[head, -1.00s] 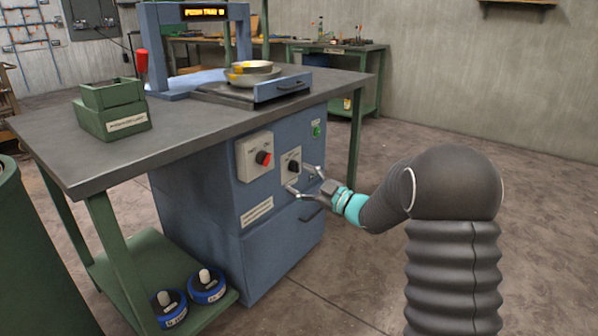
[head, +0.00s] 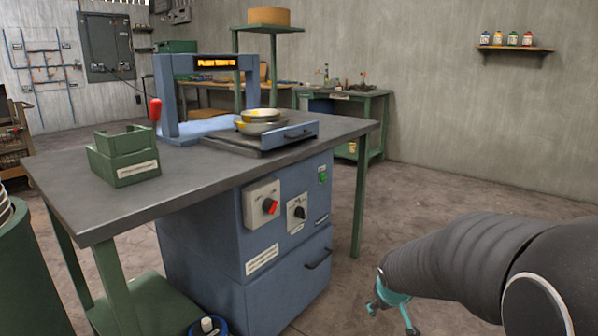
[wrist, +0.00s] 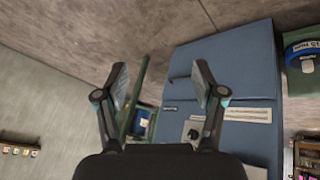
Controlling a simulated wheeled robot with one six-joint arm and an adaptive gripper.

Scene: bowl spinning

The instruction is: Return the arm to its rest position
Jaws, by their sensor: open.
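My gripper (head: 392,308) is at the lower right of the head view, its teal part showing below my dark sleeved arm. In the wrist view my gripper (wrist: 162,85) has its two fingers spread wide with nothing between them. It is apart from the blue machine cabinet (head: 290,270), to the right of it in the head view. The cabinet also fills much of the right of the wrist view (wrist: 240,65). The cabinet front bears a panel with a red knob (head: 270,206) and a panel with a black knob (head: 299,212).
Floor right of the bench is clear.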

